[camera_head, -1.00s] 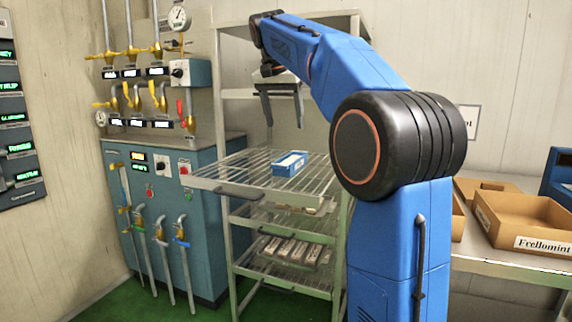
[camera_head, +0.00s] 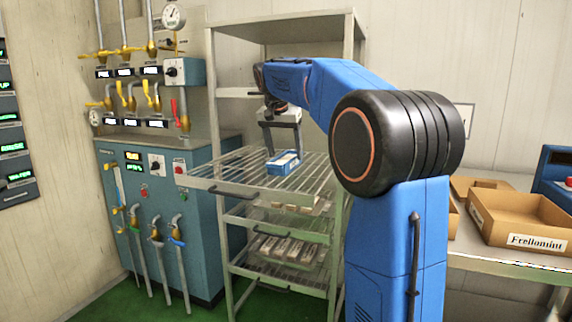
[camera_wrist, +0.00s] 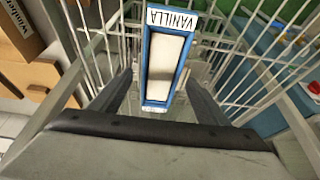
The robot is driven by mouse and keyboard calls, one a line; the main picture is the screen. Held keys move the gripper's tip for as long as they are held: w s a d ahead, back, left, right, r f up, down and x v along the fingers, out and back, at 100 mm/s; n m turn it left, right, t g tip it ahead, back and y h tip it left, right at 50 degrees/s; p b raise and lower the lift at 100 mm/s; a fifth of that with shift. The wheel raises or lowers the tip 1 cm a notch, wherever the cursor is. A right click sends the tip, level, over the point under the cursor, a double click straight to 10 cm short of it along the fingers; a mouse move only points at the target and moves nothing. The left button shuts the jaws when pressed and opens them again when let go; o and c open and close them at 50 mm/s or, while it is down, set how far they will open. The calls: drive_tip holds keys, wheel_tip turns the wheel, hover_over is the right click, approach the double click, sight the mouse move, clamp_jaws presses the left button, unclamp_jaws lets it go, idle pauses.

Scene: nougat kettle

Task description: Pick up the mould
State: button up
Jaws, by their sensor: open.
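The mould (camera_head: 284,162) is a blue rectangular frame with a white inside, resting on the pulled-out top wire shelf (camera_head: 243,186) of the rack. In the wrist view the mould (camera_wrist: 166,64) carries a "VANILLA" label on its far end. My gripper (camera_head: 281,152) is open above the mould, pointing down. In the wrist view its two dark fingers (camera_wrist: 160,88) stand on either side of the mould's near end, apart from it. Whether the fingertips reach down to the mould's height, I cannot tell.
Lower rack shelves hold several more moulds (camera_head: 285,248). A teal machine (camera_head: 160,215) with taps and hoses stands left of the rack. Cardboard boxes (camera_head: 520,215), one labelled "Frellomint", sit on a table at the right.

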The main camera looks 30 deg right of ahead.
sight(286, 159)
drive_tip(key=shift+x, duration=1.65)
drive_tip(key=shift+f, duration=0.1)
drive_tip(key=shift+c, duration=0.4)
drive_tip(key=c, duration=1.3)
